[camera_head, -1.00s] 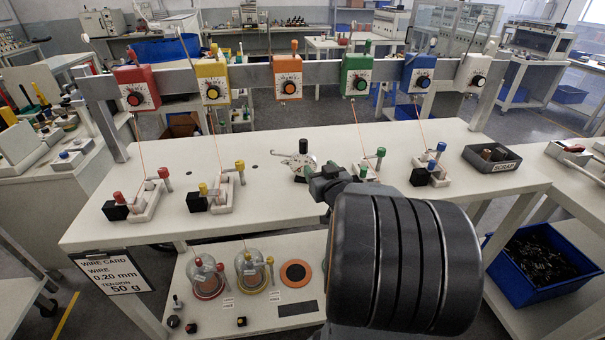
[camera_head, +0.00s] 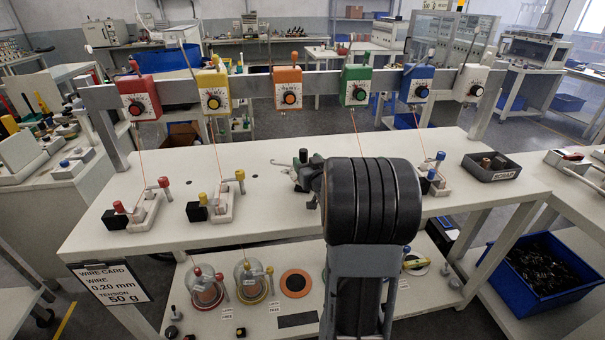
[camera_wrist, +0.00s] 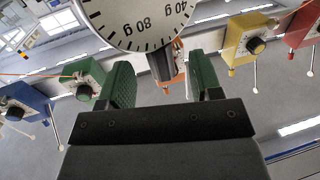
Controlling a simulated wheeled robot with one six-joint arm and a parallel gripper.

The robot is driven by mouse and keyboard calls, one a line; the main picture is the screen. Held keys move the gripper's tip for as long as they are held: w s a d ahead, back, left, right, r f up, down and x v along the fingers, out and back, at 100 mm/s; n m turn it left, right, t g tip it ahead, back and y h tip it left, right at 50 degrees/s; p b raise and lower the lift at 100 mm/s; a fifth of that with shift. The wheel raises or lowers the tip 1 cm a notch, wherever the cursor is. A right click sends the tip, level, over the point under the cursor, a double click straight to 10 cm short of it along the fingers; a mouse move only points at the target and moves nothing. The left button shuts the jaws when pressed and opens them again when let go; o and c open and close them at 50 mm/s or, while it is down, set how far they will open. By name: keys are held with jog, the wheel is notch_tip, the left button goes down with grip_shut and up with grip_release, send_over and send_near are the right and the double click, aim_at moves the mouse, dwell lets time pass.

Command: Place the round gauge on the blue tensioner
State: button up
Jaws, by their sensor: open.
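The round gauge (camera_wrist: 140,18) fills the top of the wrist view, its white dial marked in grams. A dark stem below the dial shows in the gap between my two green fingers. The blue tensioner (camera_head: 418,84) hangs on the rail at the right, between the green and white ones. It is at the left in the wrist view (camera_wrist: 22,102).
Red (camera_head: 138,98), yellow (camera_head: 213,92), orange (camera_head: 288,90), green (camera_head: 355,87) and white (camera_head: 475,84) tensioners share the rail. Wires run down to post fixtures on the bench. A dark scrap tray (camera_head: 490,172) stands at right. The bench's left part has free room.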

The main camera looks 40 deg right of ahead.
aim_at(305, 160)
jog(key=shift+x, duration=1.65)
jog(key=shift+c, duration=0.3)
grip_shut()
